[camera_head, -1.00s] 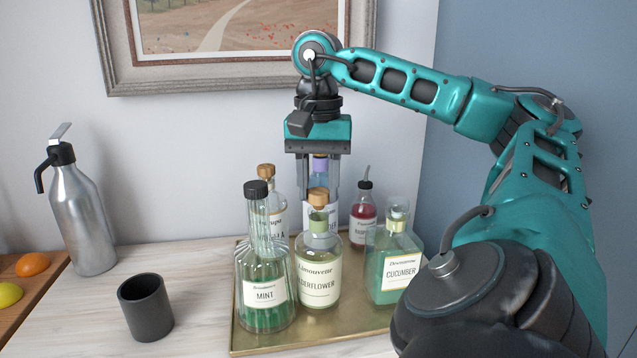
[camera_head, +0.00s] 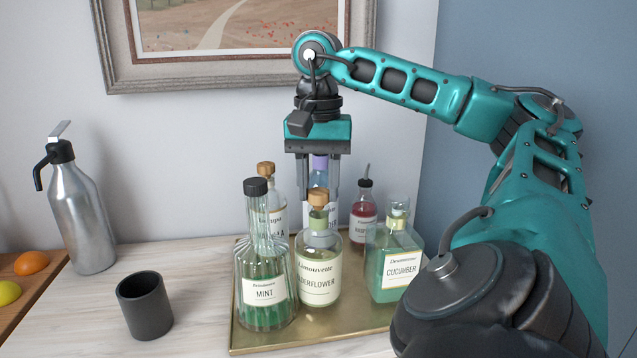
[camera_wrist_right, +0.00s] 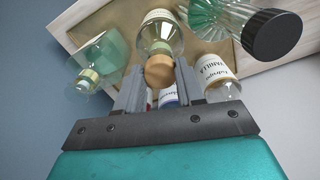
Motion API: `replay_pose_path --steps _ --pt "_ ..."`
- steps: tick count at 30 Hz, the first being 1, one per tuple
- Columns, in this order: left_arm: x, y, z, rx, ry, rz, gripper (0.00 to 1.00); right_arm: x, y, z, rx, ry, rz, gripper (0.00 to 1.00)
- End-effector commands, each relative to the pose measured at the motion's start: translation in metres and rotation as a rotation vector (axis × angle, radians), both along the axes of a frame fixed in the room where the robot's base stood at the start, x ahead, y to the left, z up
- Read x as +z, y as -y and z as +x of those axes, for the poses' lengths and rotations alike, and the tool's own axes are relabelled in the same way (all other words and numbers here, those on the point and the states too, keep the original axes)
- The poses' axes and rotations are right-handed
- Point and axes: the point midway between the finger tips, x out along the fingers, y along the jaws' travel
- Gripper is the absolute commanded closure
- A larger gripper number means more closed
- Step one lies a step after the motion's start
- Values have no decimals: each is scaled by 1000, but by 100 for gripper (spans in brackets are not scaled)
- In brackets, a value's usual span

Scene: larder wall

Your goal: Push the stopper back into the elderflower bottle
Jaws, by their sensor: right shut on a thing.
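The elderflower bottle (camera_head: 319,285) stands upright on the brass tray, clear glass with a cream label. Its stopper (camera_head: 318,198) has a round wooden head above a pale green shank at the neck; I cannot tell how deep the shank sits. My right gripper (camera_head: 318,195) points straight down over the bottle, its fingers on either side of the stopper. The wrist view shows the wooden head (camera_wrist_right: 159,71) between the fingertips (camera_wrist_right: 159,80), with the bottle neck beyond. The gripper is shut on the stopper. My left gripper is not in view.
The mint bottle (camera_head: 264,291) stands close left, the cucumber bottle (camera_head: 400,268) close right. The vanilla bottle (camera_head: 269,208), a purple-topped bottle (camera_head: 319,164) and a red bottle (camera_head: 363,220) stand behind. Left of the tray (camera_head: 300,338) are a dark cup (camera_head: 145,308) and a metal flask (camera_head: 82,220).

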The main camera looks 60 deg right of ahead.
Motion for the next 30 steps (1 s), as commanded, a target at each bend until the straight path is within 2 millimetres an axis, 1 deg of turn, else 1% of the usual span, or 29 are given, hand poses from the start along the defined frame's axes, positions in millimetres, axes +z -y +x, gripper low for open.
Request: replay_pose_path --steps 26,27,30 --pt "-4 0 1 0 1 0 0 -3 0 0 0 -1 0 91" --pt "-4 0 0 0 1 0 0 -3 0 0 0 -1 0 61" --pt "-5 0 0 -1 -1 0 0 -3 0 0 0 -1 0 51"
